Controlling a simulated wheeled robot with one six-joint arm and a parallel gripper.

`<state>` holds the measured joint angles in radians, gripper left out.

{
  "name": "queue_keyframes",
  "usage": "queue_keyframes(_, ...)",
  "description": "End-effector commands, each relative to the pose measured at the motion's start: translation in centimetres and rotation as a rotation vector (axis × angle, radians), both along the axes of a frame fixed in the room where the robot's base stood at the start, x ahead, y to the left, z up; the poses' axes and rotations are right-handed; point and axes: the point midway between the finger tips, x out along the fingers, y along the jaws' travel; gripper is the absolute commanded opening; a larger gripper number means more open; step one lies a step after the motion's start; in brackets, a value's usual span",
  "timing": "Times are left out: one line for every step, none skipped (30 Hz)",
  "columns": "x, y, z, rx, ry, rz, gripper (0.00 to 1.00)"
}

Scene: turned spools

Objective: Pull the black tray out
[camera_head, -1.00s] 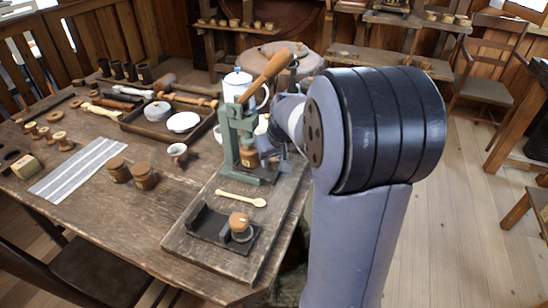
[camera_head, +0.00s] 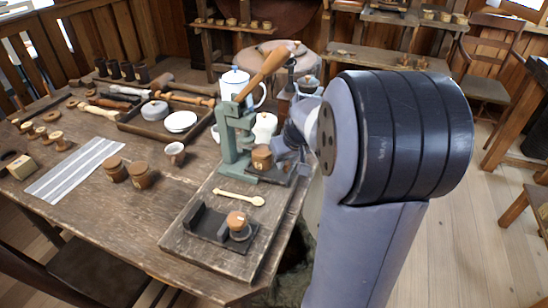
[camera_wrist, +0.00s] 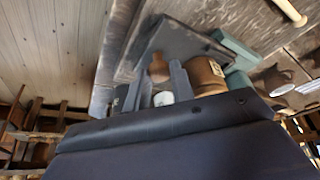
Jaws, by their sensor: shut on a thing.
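The black tray (camera_head: 281,177) lies at the foot of the green press (camera_head: 234,135), on the wooden board, and reaches out to the press's right side. It also shows as a dark slab in the wrist view (camera_wrist: 182,42). A brown labelled jar (camera_head: 262,158) stands upright on it, beside my gripper in the wrist view (camera_wrist: 204,76). My gripper (camera_wrist: 163,70) is shut on a small brown knob (camera_wrist: 158,68) at the tray's edge. In the head view my arm hides most of the gripper.
A white pot (camera_head: 265,127) and a tall white jug (camera_head: 236,84) stand behind the press. The floor right of the table is open.

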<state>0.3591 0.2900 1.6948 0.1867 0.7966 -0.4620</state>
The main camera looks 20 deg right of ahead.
Motion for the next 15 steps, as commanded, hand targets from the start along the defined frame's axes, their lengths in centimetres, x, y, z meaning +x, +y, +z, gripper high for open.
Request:
queue_keyframes(-0.8,-0.9,-0.1,0.0,-0.001,-0.007,0.0)
queue_keyframes(-1.1,-1.3,-0.1,0.0,-0.002,-0.008,0.0)
queue_keyframes(-1.6,-1.7,0.0,0.0,-0.002,-0.007,0.0)
queue_keyframes(-1.9,-2.0,0.0,-0.001,-0.002,-0.006,0.0)
queue_keyframes(-2.1,-2.2,0.0,-0.002,-0.002,-0.004,0.0)
queue_keyframes(-2.4,-2.5,0.0,0.0,-0.002,-0.004,0.0)
queue_keyframes(-2.5,-2.6,0.0,-0.001,-0.002,-0.004,0.0)
queue_keyframes(-2.6,-2.7,0.0,0.0,-0.002,-0.002,0.0)
queue_keyframes(-2.7,-2.7,0.0,-0.001,-0.002,-0.001,0.0)
queue_keyframes(-2.8,-2.8,0.0,0.0,-0.002,-0.001,0.0)
queue_keyframes(-2.8,-2.8,0.0,0.0,-0.003,-0.001,0.0)
queue_keyframes(-2.8,-2.8,0.0,0.0,-0.003,0.0,0.0)
queue_keyframes(-2.8,-2.8,0.0,0.0,-0.003,0.0,0.0)
queue_keyframes(-2.8,-2.7,0.0,0.0,-0.003,0.0,0.0)
queue_keyframes(-2.8,-2.7,0.0,0.0,-0.003,0.0,0.0)
